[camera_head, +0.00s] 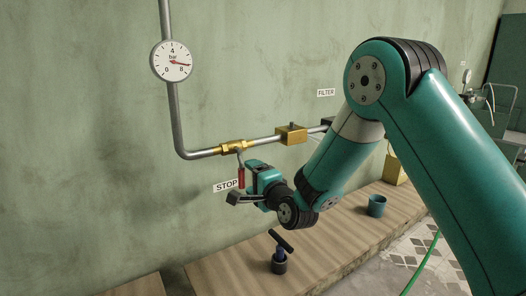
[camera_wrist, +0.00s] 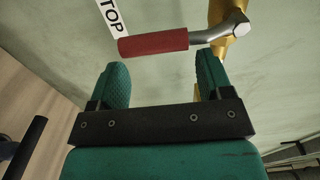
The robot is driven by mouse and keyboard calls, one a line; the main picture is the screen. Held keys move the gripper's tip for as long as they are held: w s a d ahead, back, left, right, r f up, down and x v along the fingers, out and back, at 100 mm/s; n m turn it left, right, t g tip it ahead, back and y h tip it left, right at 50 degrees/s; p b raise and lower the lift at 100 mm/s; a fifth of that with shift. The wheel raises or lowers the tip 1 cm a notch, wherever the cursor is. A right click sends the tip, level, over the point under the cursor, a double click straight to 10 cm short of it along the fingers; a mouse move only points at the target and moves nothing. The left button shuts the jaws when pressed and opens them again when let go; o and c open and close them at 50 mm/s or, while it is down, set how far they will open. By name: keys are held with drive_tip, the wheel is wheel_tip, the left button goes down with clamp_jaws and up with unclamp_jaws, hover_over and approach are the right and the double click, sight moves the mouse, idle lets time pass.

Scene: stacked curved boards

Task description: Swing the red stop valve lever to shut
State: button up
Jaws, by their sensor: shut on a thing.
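The stop valve (camera_head: 235,147) is a brass body on the grey wall pipe. Its lever has a red grip (camera_head: 241,176) that hangs down from the valve, across the pipe's run, beside the STOP label (camera_head: 226,186). My gripper (camera_head: 244,184) is at the lower part of the red grip. In the wrist view, the red grip (camera_wrist: 152,43) lies across the picture just beyond my teal fingers, with its metal neck and the brass valve at upper right.
A pressure gauge (camera_head: 172,61) sits on the upright pipe, its needle pointing right. A brass filter block (camera_head: 291,134) is further along the pipe. On the wooden bench (camera_head: 215,268) below stand a dark tool with a black bar (camera_head: 281,241) and a teal cup (camera_head: 377,206).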

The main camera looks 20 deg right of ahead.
drive_tip(key=b+v, duration=0.1)
drive_tip(key=v, duration=0.1)
drive_tip(key=b+v, duration=0.1)
drive_tip(key=v, duration=0.1)
drive_tip(key=b+v, duration=0.1)
drive_tip(key=v, duration=0.1)
drive_tip(key=shift+s+a+r+b, duration=0.1)
drive_tip(key=shift+a+r+b, duration=0.15)
drive_tip(key=shift+a+b, duration=0.15)
drive_tip(key=shift+c, duration=0.9)
drive_tip(key=shift+s+r, duration=0.1)
drive_tip(key=shift+s, duration=0.05)
drive_tip(key=s+a+n+g+y, duration=0.1)
drive_tip(key=s+a+n+g, duration=0.1)
drive_tip(key=s+n+g, duration=0.7)
drive_tip(key=s+a+n+g+y, duration=0.1)
drive_tip(key=s+a+n+g, duration=0.4)
drive_tip(key=s, duration=0.7)
drive_tip(key=s+d+n+g+h, duration=0.1)
drive_tip(key=s+d+n, duration=0.2)
drive_tip(key=s, duration=0.3)
drive_tip(key=s+d+n+g+h, duration=0.2)
drive_tip(key=s+d+n, duration=0.1)
drive_tip(key=s, duration=0.3)
drive_tip(key=shift+s+n, duration=0.25)
drive_tip(key=shift+n, duration=0.55)
